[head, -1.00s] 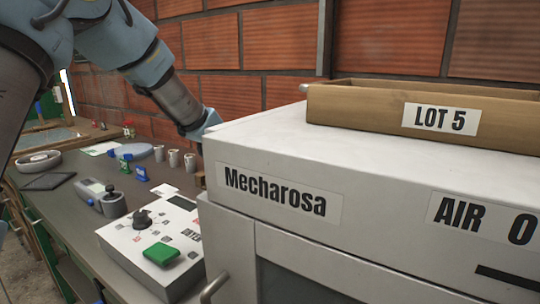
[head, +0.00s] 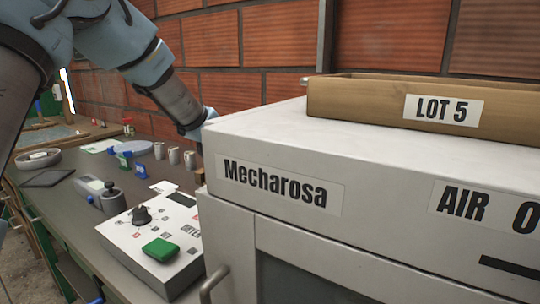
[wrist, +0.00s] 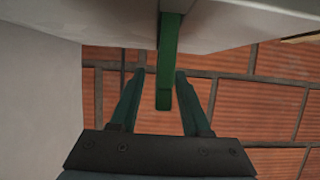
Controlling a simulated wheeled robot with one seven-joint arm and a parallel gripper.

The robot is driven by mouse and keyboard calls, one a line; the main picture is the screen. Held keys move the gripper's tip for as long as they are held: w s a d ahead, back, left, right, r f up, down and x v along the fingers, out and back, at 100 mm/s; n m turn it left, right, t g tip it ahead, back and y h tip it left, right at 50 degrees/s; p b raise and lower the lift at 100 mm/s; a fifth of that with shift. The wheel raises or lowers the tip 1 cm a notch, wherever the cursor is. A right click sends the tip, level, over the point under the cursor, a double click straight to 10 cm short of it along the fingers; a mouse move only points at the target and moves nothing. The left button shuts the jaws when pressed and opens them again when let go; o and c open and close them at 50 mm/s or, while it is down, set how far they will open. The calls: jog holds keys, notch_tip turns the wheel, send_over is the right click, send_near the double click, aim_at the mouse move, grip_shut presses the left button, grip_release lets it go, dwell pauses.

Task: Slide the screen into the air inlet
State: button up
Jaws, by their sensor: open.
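In the wrist view, my gripper (wrist: 158,76) is open, with one green finger on each side of a narrow green bar (wrist: 169,60). The bar runs down from the edge of a pale surface at the top, with gaps visible to both fingers. I cannot tell whether this bar is part of the screen. The white Mecharosa machine (head: 350,160) fills the right of the head view. An "AIR O..." label (head: 485,207) is cut off at the right edge, above a dark slot (head: 512,266). My gripper is hidden behind the machine in the head view.
A wooden LOT 5 tray (head: 350,100) sits on the machine. A control box with a green button (head: 160,249), several metal cups and small devices stand on the bench at left. A brick wall (head: 245,75) is close behind. A pale wall (wrist: 40,100) borders the gripper's left.

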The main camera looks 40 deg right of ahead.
jog(key=b+v, duration=0.1)
jog(key=v, duration=0.9)
jog(key=shift+a, duration=0.35)
jog(key=shift+s+r, duration=0.1)
